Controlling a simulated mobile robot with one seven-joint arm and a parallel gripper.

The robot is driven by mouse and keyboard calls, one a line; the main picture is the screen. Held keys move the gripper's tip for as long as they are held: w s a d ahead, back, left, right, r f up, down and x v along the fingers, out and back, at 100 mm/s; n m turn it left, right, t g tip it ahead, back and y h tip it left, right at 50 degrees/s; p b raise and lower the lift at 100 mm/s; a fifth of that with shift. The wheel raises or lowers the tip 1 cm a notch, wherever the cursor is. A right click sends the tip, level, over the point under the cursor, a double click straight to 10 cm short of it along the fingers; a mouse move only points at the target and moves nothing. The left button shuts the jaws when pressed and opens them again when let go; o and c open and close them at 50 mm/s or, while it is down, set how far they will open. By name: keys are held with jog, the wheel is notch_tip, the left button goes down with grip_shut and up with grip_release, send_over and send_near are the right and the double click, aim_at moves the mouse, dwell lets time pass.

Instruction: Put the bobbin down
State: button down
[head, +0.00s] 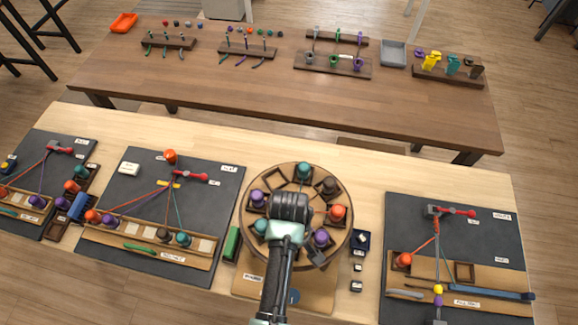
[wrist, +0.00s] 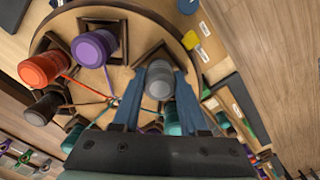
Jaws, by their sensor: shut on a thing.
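The grey bobbin (wrist: 158,82) sits between the two blue fingers of my gripper (wrist: 158,74) in the wrist view. My gripper is shut on it. A square wooden holder shows around and behind the bobbin on the round braiding board (wrist: 190,66); I cannot tell whether the bobbin touches it. In the head view my arm covers the front of the round board (head: 346,232), and the held bobbin and the fingertips are hidden.
On the board, an orange bobbin (wrist: 42,69) and a purple bobbin (wrist: 96,48) stand left of the held one; a teal bobbin (head: 261,227) is on its other side. Cords meet at the board's centre. A dark mat (head: 455,222) lies right, a green block (head: 232,243) left.

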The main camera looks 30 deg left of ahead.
jog(key=shift+f, duration=0.2)
jog(key=shift+c, duration=2.2)
grip_release()
